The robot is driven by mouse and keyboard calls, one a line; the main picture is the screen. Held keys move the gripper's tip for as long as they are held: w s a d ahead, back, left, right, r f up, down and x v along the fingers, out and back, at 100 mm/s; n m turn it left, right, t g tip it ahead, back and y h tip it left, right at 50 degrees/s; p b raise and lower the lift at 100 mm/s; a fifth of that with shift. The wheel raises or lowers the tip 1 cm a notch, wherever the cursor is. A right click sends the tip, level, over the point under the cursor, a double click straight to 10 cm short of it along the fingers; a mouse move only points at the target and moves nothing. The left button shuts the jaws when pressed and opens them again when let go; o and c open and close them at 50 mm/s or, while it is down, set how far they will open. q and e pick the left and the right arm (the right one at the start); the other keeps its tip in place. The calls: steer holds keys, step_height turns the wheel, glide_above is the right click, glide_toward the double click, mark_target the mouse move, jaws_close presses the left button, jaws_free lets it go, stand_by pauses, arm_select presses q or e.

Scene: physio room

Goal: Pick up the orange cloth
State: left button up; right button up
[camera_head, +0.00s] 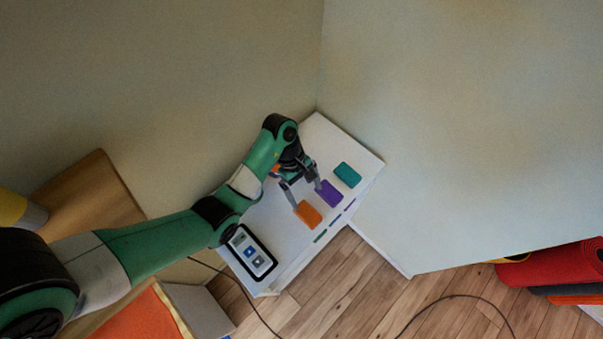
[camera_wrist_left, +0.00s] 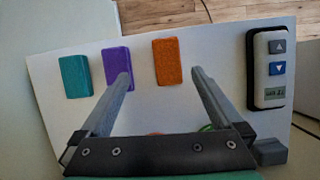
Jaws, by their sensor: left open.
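The orange cloth (camera_head: 308,214) is a small folded rectangle lying flat near the front edge of the white table (camera_head: 322,138). My left gripper (camera_head: 306,195) is open and empty over the table, with its fingertips close to the orange cloth and the purple cloth (camera_head: 329,194). In the left wrist view the orange cloth (camera_wrist_left: 167,62) lies ahead of the gap between the fingers (camera_wrist_left: 158,78), nearer the right finger. The left finger overlaps the lower part of the purple cloth (camera_wrist_left: 117,69). I cannot tell how high the fingertips are. My right gripper is not in view.
A teal cloth (camera_head: 347,174) lies beyond the purple one. A black-framed device with buttons (camera_head: 250,250) sits at the table's near end. Walls close in behind the table. Coloured things under my gripper are mostly hidden. A cable (camera_head: 240,290) runs to the floor.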

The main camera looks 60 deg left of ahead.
mark_target(307, 212)
arm_select(q)
steer(key=shift+s+a+f+b, duration=0.15)
steer(key=shift+a+f+b, duration=0.1)
steer(key=shift+f, duration=0.3)
steer(key=shift+s+a+f+b, duration=0.1)
steer(key=shift+a+f, duration=0.15)
steer(key=shift+f, duration=0.3)
steer(key=shift+s+d+f+n+b, duration=0.3)
steer(key=shift+s+d+f+b, duration=0.15)
steer(key=shift+s+f, duration=0.2)
steer(key=shift+w+a, duration=0.15)
steer(key=shift+a, duration=0.1)
steer(key=b+x, duration=0.2)
steer(key=x, duration=0.5)
steer(key=shift+w+d+f, duration=0.1)
steer(key=shift+f, duration=0.05)
steer(key=c, duration=1.4)
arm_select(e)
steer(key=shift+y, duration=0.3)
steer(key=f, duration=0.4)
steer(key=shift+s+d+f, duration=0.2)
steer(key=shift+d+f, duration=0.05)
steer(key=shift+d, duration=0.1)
